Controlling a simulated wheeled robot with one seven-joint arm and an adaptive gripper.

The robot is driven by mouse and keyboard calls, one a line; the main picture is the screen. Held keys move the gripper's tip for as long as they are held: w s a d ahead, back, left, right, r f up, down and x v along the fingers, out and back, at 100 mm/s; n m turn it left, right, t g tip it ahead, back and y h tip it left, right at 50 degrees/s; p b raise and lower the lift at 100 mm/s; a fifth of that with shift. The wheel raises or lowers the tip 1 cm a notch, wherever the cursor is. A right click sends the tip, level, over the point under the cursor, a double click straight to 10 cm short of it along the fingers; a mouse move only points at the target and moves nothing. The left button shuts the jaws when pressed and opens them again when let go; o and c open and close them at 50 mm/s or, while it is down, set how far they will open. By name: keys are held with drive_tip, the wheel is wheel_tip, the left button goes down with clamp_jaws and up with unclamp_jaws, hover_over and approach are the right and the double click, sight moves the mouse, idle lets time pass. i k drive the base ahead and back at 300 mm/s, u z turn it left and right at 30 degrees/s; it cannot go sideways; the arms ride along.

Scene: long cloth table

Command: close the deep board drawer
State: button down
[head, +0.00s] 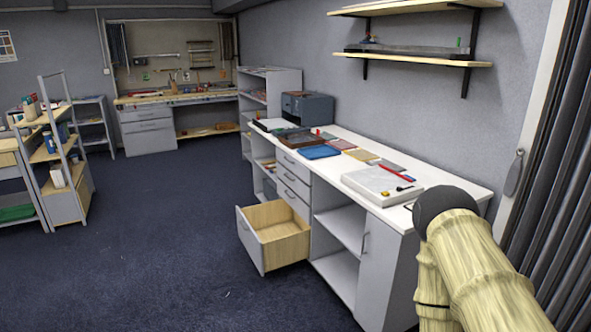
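The deep board drawer (270,248) is the lowest drawer of the long grey table cabinet. It is pulled well out toward the lower left. Its front panel (249,240) is grey, its inside is pale wood, and it looks empty. Above it, narrower drawers with dark handles (291,178) are shut flush in the cabinet. Part of my arm, with pale bamboo-like links and a dark round joint, fills the lower right. It is well apart from the drawer. My gripper does not show.
The white table top (410,178) holds a white board, a blue tray (319,152), and a dark box (307,108). Open shelves and a door (378,265) lie right of the drawer. A shelf rack (62,150) stands at left. The dark carpet (160,240) before the drawer is clear.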

sight(272, 234)
drive_tip(key=u, duration=0.2)
drive_tip(key=i, duration=1.8)
drive_tip(key=u, duration=0.8)
drive_tip(key=i, duration=1.55)
drive_tip(key=u, duration=0.45)
